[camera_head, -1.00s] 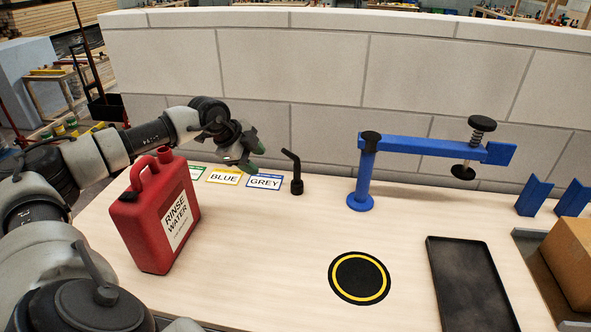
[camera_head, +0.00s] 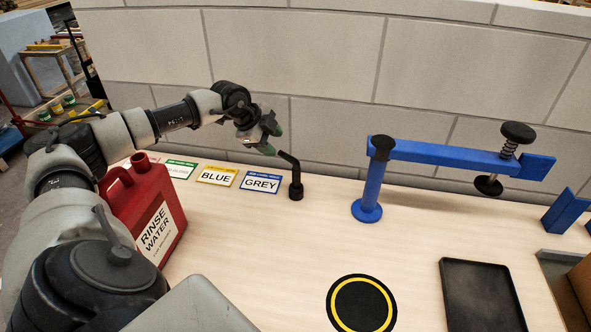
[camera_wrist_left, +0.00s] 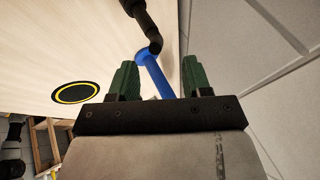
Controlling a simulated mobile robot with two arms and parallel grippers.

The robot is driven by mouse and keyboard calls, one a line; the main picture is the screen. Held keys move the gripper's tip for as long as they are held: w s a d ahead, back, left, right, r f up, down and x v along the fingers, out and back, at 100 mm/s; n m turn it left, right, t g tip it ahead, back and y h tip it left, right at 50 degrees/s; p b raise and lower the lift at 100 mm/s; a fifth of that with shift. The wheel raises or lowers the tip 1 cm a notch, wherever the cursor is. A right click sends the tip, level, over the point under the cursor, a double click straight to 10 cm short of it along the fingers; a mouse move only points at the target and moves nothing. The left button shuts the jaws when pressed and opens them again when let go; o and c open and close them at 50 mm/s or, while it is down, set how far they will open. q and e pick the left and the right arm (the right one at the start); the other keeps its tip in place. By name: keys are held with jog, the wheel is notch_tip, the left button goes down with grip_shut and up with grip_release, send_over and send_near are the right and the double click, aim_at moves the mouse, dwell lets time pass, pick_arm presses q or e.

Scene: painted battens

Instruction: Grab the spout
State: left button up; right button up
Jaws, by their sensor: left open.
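The spout (camera_head: 296,188) is black, with a wide base and a bent upper tube leaning left. It stands upright on the pale bench near the wall, just right of the GREY card. My left gripper (camera_head: 270,138) is open and empty, with green fingers just above and left of the spout's bent tip. In the left wrist view the spout (camera_wrist_left: 145,25) is ahead of the open gripper (camera_wrist_left: 160,75), its tip pointing toward the gap between the fingers. It does not appear to be between them. My right gripper is not in view.
A red RINSE WATER can (camera_head: 150,210) stands beneath my left arm. Cards marked BLUE (camera_head: 218,176) and GREY (camera_head: 261,181) lie beside the spout. A blue clamp stand (camera_head: 372,185) is to the right. A black-yellow disc (camera_head: 361,306) and dark tray (camera_head: 482,298) are nearer.

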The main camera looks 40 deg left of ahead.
aim_at(282, 152)
pick_arm(q)
jog(key=x, duration=0.2)
jog(key=p+x, duration=0.1)
jog(key=x, duration=0.1)
jog(key=d+p+x, duration=0.1)
jog(key=x, duration=0.1)
jog(key=shift+f, duration=0.35)
jog(key=shift+w+f, duration=0.2)
jog(key=shift+f, duration=0.1)
jog(key=shift+c, duration=1.8)
jog(key=c, duration=0.4)
grip_shut()
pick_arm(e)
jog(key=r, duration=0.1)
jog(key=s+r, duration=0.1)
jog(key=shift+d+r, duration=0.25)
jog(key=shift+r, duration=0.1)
